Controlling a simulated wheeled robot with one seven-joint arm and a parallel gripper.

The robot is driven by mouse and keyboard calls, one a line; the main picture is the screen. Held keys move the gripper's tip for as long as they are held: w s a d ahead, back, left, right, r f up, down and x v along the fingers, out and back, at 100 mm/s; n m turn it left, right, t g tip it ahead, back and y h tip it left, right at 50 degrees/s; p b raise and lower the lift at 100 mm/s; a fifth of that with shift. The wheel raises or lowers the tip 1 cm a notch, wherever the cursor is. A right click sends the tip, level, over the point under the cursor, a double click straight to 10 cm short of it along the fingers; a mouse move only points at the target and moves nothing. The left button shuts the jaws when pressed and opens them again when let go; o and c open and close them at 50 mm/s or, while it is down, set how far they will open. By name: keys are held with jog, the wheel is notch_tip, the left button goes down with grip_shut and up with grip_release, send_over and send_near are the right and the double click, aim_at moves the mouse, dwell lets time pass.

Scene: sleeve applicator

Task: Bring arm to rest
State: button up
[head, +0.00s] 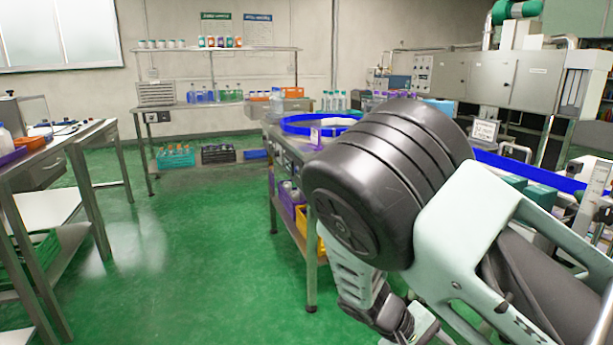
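My arm (465,215) fills the right half of the head view. Its large black joint (375,180) is raised at the middle, with a pale link running to the lower right. The forearm (355,275) points down from the joint to a dark wrist at the bottom edge. The fingers of my gripper are out of the picture below, so whether they hold anything is hidden.
A workbench (300,245) with a blue ring-shaped track (290,127) and bins stands just behind my arm. A metal table (60,150) is at the left, a shelf rack (215,105) at the back wall. The green floor (190,255) between them is clear.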

jog(key=s+a+r+n+t+y, duration=0.1)
jog(key=s+a+r+y, duration=0.25)
jog(key=s+r, duration=0.3)
jog(key=s+a+r+n+y, duration=0.2)
jog(key=s+a+r+y, duration=0.15)
jog(key=s+r, duration=0.3)
jog(key=s+a+r+n+t+y, duration=0.1)
jog(key=s+a+r+y, duration=0.25)
jog(key=s+r, duration=0.3)
notch_tip(320, 180, up, 17)
jog(key=p, duration=1.7)
jog(key=shift+a+h+p, duration=0.15)
jog(key=shift+h+p, duration=0.15)
jog(key=shift+h, duration=0.05)
